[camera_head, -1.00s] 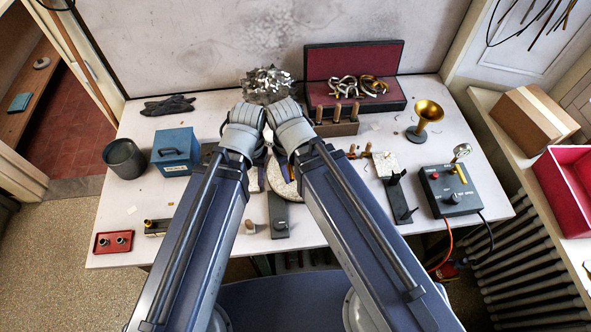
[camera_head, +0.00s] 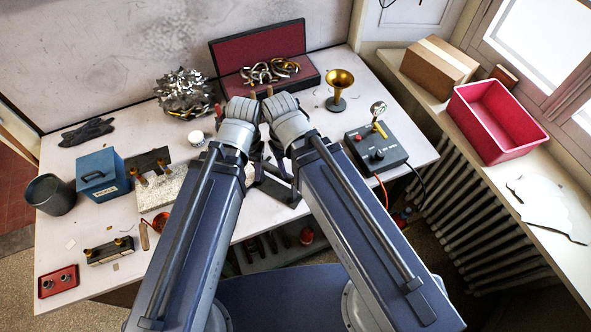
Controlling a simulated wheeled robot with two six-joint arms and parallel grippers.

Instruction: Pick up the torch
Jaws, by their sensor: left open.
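I cannot single out the torch with certainty. A black control box (camera_head: 376,149) with a red button, a knob, and red and black cables stands at the table's right side. A round gauge with a brass stem (camera_head: 379,126) stands at its back edge. My left gripper (camera_head: 243,108) and right gripper (camera_head: 280,106) are close together over the middle of the table, left of the box. The left one is open. The right one's fingertips are hidden, so its jaws are unclear. I see nothing held in either.
A red-lined case (camera_head: 258,48) holds coiled tubing. A blue box (camera_head: 102,175), a grey bucket (camera_head: 50,194) and a red tray (camera_head: 58,281) are at the left. A pink bin (camera_head: 497,121) sits on the right sill.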

